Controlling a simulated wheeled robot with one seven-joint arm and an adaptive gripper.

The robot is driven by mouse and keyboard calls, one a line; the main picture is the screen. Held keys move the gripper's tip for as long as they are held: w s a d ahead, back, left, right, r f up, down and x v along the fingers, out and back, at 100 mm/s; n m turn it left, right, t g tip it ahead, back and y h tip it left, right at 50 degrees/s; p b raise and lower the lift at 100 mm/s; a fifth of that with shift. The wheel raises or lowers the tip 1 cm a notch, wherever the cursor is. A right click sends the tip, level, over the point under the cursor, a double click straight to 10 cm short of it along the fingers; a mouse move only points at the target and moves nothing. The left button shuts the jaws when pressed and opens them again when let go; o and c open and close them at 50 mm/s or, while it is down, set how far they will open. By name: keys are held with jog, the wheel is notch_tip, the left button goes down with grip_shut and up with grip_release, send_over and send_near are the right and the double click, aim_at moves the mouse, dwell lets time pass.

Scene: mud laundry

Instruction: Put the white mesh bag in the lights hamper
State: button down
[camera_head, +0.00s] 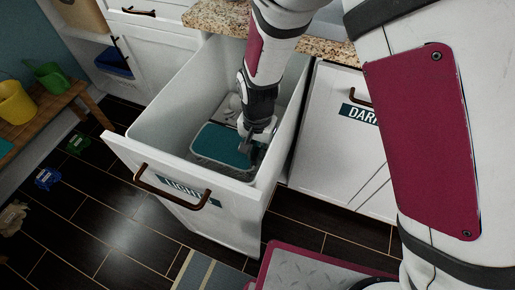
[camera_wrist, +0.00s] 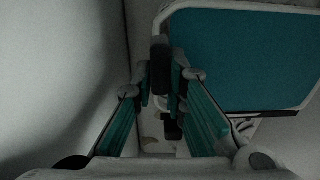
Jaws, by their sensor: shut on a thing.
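The lights hamper (camera_head: 120,146) is a white pull-out bin, standing open in the head view; its front label (camera_head: 176,186) is partly covered by the handle. My gripper (camera_head: 247,146) reaches down inside it. A flat thing with a teal face and a pale rim, which I take to be the white mesh bag (camera_head: 220,146), is inside the hamper walls beside my fingers. It also shows at upper right in the wrist view (camera_wrist: 245,60). My gripper (camera_wrist: 165,88) is shut at its edge; the exact grip is dark and partly hidden. I cannot tell whether the bag touches the bottom.
A closed hamper labelled DARK (camera_head: 335,125) stands to the right, under a granite counter (camera_head: 325,50). A wooden bench (camera_head: 40,120) with yellow (camera_head: 14,102) and green containers is at left. Small coloured items lie on the dark floor. Hamper walls stand close around my gripper.

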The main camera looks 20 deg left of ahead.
jog(key=c, duration=1.6)
grip_release()
notch_tip(320, 180, up, 12)
jog(key=p, duration=0.2)
jog(key=shift+p, duration=0.35)
